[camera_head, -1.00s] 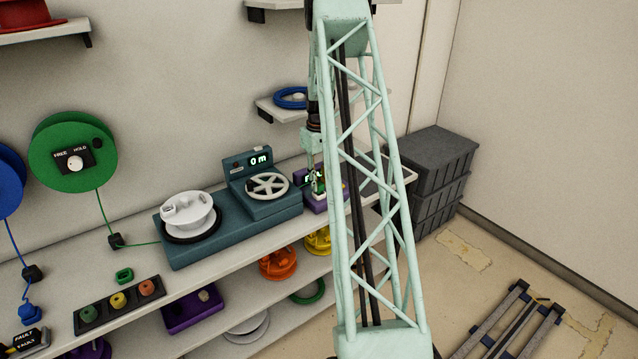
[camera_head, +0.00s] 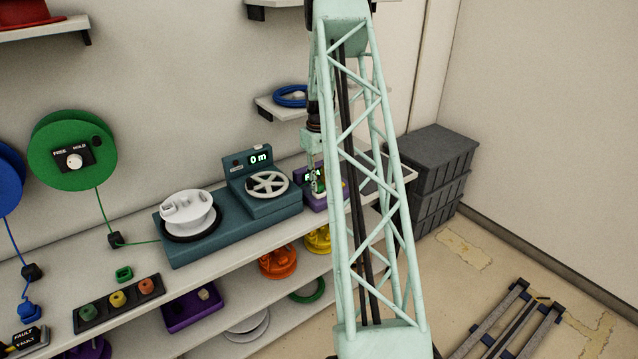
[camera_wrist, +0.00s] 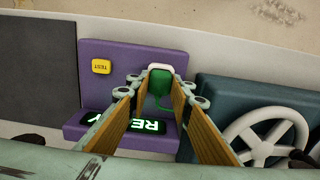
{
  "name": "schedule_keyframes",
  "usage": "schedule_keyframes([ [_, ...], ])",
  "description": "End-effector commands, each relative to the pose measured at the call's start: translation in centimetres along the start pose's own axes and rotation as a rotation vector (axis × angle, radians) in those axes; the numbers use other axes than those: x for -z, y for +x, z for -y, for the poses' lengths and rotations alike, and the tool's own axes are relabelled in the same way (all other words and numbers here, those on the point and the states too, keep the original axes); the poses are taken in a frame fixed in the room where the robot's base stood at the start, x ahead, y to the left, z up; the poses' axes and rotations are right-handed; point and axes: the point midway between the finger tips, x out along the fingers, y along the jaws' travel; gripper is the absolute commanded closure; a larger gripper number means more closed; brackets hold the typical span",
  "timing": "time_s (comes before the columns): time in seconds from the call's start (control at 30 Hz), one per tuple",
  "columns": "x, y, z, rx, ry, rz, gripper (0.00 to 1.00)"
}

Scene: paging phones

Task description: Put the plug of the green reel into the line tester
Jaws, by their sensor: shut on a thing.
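The purple line tester (camera_wrist: 105,58) lies under my gripper in the wrist view, with a yellow TEST button (camera_wrist: 101,66) and a lit display (camera_wrist: 150,126) partly hidden by my fingers. In the head view the tester (camera_head: 311,203) stands right of the teal machine. My gripper (camera_wrist: 158,88) is shut on the green plug (camera_wrist: 160,82), which sits at a white piece (camera_wrist: 159,67) on the tester. I cannot tell how deep the plug is. The green reel (camera_head: 62,170) hangs on the wall, its cord running down to a black guide (camera_head: 115,240).
The teal machine (camera_head: 215,235) with a white spool and handwheel (camera_wrist: 262,138) stands close beside the tester. Grey crates (camera_head: 440,165) are stacked on the right. A tray with coloured knobs (camera_head: 118,304) lies at the bench's front left.

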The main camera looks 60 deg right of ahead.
Motion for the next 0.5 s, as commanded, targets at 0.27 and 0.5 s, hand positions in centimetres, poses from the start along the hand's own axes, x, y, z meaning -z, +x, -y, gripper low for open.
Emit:
schedule_keyframes([
  [0.27,0.01,-0.02,0.0,0.0,0.0,0.0,0.7],
  [0.5,0.01,-0.02,0.0,0.0,0.0,0.0,0.64],
])
